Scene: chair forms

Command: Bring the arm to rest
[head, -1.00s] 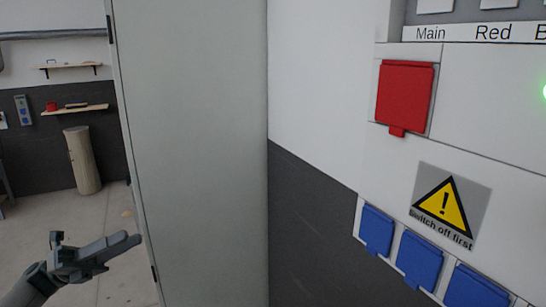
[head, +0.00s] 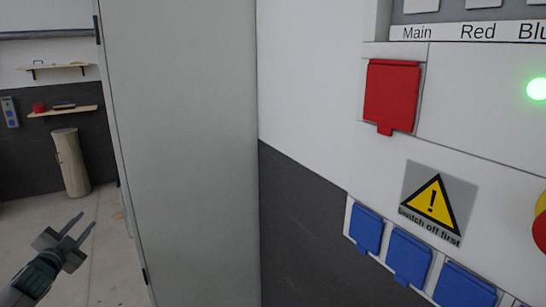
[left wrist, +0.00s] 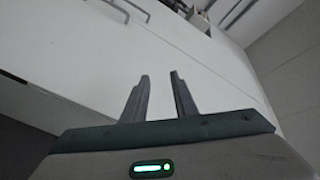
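My left gripper (head: 80,227) is at the lower left of the head view, in free space in front of the tall grey cabinet. Its two fingers are apart with nothing between them. The left wrist view also shows this gripper (left wrist: 160,80) with its fingers parted and empty, against a pale surface. My right gripper is in neither view.
A tall grey cabinet (head: 185,150) stands just right of the left gripper. On the right is a wall panel with a red socket cover (head: 391,95), blue covers (head: 366,229) and a warning sign (head: 437,205). Shelves (head: 62,110) and a beige cylinder (head: 71,162) are at the back left.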

